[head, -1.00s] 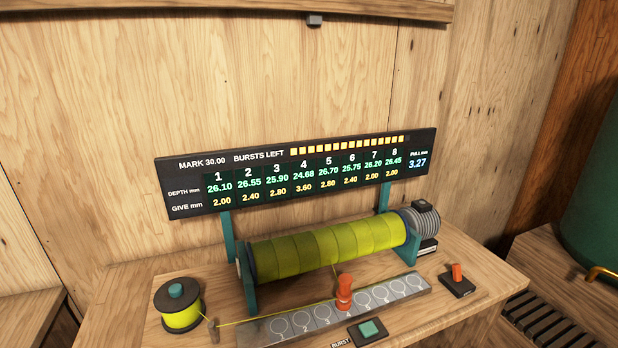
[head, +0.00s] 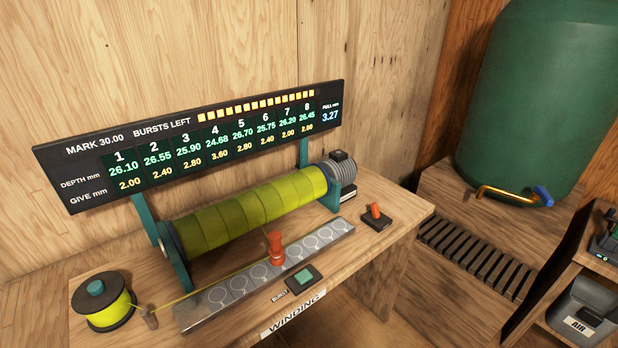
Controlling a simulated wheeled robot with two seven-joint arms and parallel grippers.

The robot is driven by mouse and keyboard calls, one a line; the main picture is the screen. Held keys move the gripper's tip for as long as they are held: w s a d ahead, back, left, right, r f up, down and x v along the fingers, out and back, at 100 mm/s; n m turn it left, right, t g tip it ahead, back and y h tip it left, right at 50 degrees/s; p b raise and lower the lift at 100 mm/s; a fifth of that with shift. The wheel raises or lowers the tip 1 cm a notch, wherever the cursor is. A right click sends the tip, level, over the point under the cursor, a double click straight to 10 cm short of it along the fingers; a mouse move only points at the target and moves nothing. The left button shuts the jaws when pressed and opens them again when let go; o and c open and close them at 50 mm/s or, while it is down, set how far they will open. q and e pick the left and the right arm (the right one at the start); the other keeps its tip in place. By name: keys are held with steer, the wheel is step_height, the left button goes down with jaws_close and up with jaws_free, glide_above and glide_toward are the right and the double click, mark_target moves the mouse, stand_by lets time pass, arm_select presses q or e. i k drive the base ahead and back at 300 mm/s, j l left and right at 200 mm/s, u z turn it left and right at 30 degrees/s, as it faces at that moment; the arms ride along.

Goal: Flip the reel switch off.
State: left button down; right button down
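A small switch (head: 376,216) with an orange-red lever on a black base sits at the right end of the wooden bench, in the head view. Its lever stands up and leans slightly left; no label on it is readable. The reel (head: 250,212), a long drum wound with yellow-green line between teal supports, lies behind a numbered grey strip (head: 215,297). A red line guide (head: 275,248) stands on the strip. Neither of my grippers is in view.
A display board (head: 200,140) stands behind the reel. A green BURST button (head: 303,277) is at the bench front, and a yellow line spool (head: 103,303) at left. A green tank (head: 525,100) and a shelf with an AIR box (head: 582,318) are at right, beyond a slatted grate (head: 478,258).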

mark_target(375, 207)
steer(key=i+l+u, duration=0.2)
steer(key=l+u, duration=0.25)
steer(key=l, duration=0.4)
steer(key=i+l+u, duration=0.1)
steer(key=l+u, duration=0.3)
steer(key=l, duration=0.45)
steer(key=l+u, duration=0.45)
steer(key=l, duration=0.45)
steer(key=k+l+u, duration=0.2)
steer(key=l+u, duration=0.25)
steer(key=l, duration=0.4)
